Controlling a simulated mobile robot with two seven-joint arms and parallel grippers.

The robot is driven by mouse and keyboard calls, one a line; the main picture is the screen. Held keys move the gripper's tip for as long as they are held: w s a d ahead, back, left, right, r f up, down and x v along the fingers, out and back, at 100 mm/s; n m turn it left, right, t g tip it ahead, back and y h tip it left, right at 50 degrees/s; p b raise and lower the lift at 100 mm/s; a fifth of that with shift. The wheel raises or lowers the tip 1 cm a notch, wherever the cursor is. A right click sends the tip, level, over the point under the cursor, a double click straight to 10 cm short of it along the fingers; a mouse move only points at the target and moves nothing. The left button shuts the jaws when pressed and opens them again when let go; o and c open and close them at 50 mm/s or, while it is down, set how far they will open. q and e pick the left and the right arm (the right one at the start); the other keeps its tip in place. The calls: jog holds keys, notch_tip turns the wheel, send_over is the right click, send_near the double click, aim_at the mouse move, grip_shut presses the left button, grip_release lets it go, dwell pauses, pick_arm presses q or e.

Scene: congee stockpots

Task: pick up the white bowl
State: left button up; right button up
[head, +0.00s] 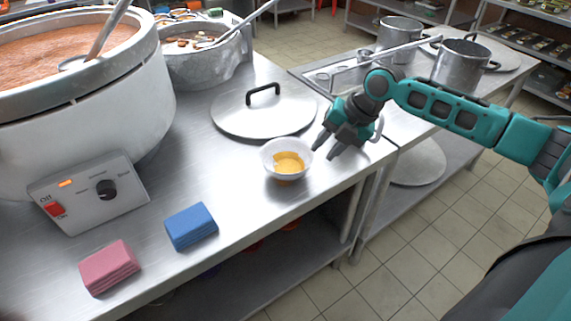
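The white bowl (268,149) sits upright on the steel counter near its front edge, with an orange-yellow content inside. My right gripper (324,151) is just to the right of the bowl, pointing down and toward it. Its two dark fingers are spread apart with nothing between them. One finger is close to the bowl's right rim; I cannot tell if it touches. My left gripper is not in the head view.
A flat lid (240,116) with a black handle lies behind the bowl. A blue sponge stack (191,227) and a pink one (109,267) lie front left. A large cooker (70,135) fills the left. Steel pots (458,66) stand on the right table.

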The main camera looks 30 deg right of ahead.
aim_at(310, 162)
jog(key=x, duration=0.8)
jog(key=shift+w+d+r, duration=0.1)
jog(key=shift+w, duration=0.1)
grip_shut()
